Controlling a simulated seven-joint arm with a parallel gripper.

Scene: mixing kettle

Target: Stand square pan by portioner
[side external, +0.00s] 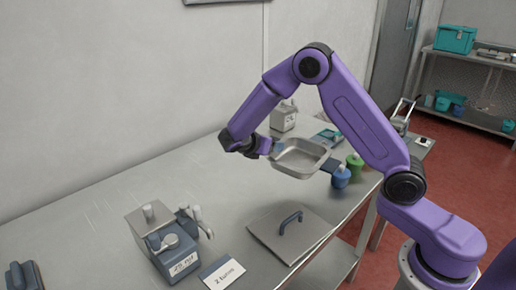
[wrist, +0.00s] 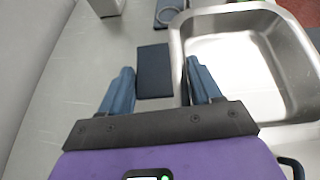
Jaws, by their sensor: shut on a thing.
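The square pan (side external: 300,157) is a shallow steel pan with rounded corners, level and apparently empty, above the far half of the bench. My gripper (side external: 268,148) is shut on its left side in the side view. In the wrist view the pan (wrist: 238,70) fills the right, with the right finger overlapping its near wall and the left finger outside it. The exact contact is unclear. A steel and blue-grey machine with a lever (side external: 160,238), perhaps the portioner, stands at the near left of the bench, well apart from the pan.
A flat steel lid (side external: 278,236) with a blue handle lies on the bench. A white card (side external: 222,273) lies by the machine. The left middle of the bench is clear.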

